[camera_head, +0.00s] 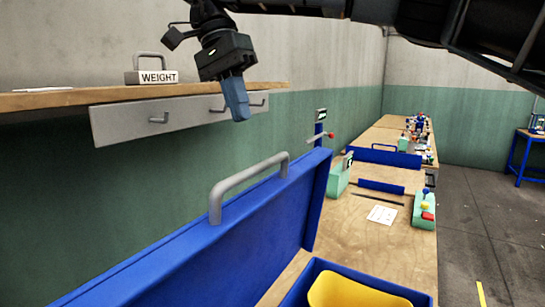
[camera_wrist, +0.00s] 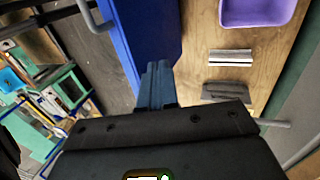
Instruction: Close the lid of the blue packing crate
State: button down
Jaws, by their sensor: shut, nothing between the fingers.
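The blue packing crate (camera_head: 300,284) is at the bottom of the head view, cut off by the frame edge. Its blue lid (camera_head: 270,232) stands raised and open on the left side, with a grey bar handle (camera_head: 247,181) along its upper edge. My gripper (camera_head: 239,114) is shut and empty. It hangs pointing down above the lid, apart from it in the head view. In the wrist view my shut blue fingers (camera_wrist: 158,70) point toward a blue panel (camera_wrist: 150,30), which looks like the lid; a grey handle (camera_wrist: 90,14) shows beside it.
A yellow object (camera_head: 352,292) lies inside the crate. A shelf (camera_head: 75,97) with hooks and a block marked WEIGHT (camera_head: 155,77) is at the left. The wooden bench (camera_head: 345,235) runs back with small fixtures. The floor at right is mostly clear. A purple bin (camera_wrist: 258,12) shows in the wrist view.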

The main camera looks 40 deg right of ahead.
jog(key=s+d+f+p, duration=0.2)
jog(key=s+f, duration=0.4)
jog(key=f, duration=0.2)
jog(key=shift+s+f, duration=0.25)
jog(key=shift+f, duration=0.05)
